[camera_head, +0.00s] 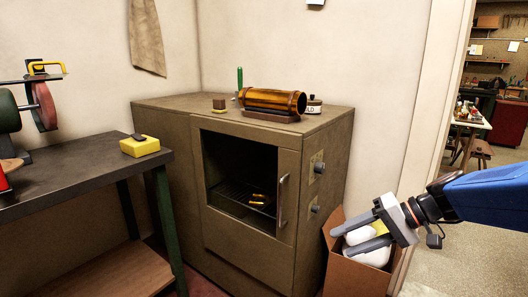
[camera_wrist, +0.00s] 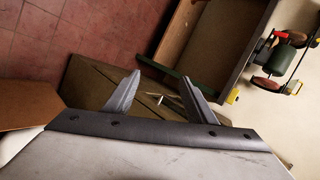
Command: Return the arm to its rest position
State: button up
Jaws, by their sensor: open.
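My gripper (camera_head: 347,238) is at the right in the head view, at the end of my blue arm. Its two fingers point left, in front of a cardboard box (camera_head: 350,277) beside the cabinet. In the wrist view my gripper (camera_wrist: 158,84) shows two grey fingers spread apart with nothing between them. The gripper is open and empty. The lower part of the box is cut off by the frame edge.
A brown oven cabinet (camera_head: 160,180) stands in the middle, with a brass item (camera_head: 258,199) inside. A brass cylinder (camera_head: 272,100) lies on top. A dark workbench (camera_head: 75,170) with a grinder (camera_head: 42,105) is left. A doorway opens at right.

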jog(key=s+d+f+n+t+h, duration=0.1)
jog(key=s+d+f+h, duration=0.1)
jog(key=s+h, duration=0.3)
jog(key=s+d+f+n+t+h, duration=0.1)
jog(key=s+d+h, duration=0.4)
jog(key=s, duration=0.5)
jog(key=shift+s+f, duration=0.3)
jog(key=shift+f, duration=0.45)
